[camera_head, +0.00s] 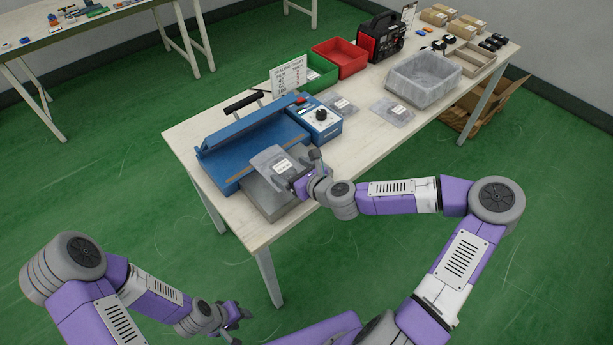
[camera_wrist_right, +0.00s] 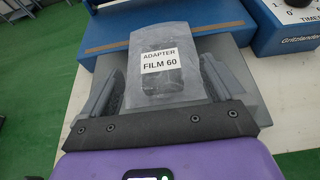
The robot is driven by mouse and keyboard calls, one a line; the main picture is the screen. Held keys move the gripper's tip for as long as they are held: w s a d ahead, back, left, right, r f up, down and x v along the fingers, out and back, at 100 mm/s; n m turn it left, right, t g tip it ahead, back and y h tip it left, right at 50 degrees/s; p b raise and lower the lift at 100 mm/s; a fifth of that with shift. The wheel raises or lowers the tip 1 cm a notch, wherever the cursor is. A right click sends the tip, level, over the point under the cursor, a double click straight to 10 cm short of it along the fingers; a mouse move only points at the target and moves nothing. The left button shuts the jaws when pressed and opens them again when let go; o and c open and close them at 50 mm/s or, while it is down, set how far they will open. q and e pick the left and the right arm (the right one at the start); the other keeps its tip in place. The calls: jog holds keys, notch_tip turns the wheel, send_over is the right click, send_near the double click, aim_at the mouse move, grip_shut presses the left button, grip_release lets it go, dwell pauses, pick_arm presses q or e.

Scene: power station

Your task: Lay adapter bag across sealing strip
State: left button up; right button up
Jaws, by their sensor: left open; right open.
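A clear bag with a dark item inside (camera_head: 267,158) lies at the front of the blue sealer (camera_head: 228,160), over its grey front tray (camera_head: 277,207). In the right wrist view the bag (camera_wrist_right: 172,84) has a label reading "ADAPTER FILM 60". My right gripper (camera_head: 302,170) is open at the bag's near end, one finger on each side of the bag in the wrist view. My left gripper (camera_head: 238,317) is open and empty, low in front of the table.
A blue control box (camera_head: 316,120) stands right of the sealer. Two more bags (camera_head: 342,105) (camera_head: 393,112) lie behind on the table. Beyond are a grey bin (camera_head: 425,92), a green bin (camera_head: 322,78), a red bin (camera_head: 339,66) and a sign (camera_head: 289,74).

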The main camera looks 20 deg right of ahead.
jog(key=p+v, duration=0.2)
jog(key=v, duration=0.7)
jog(key=shift+p, duration=0.3)
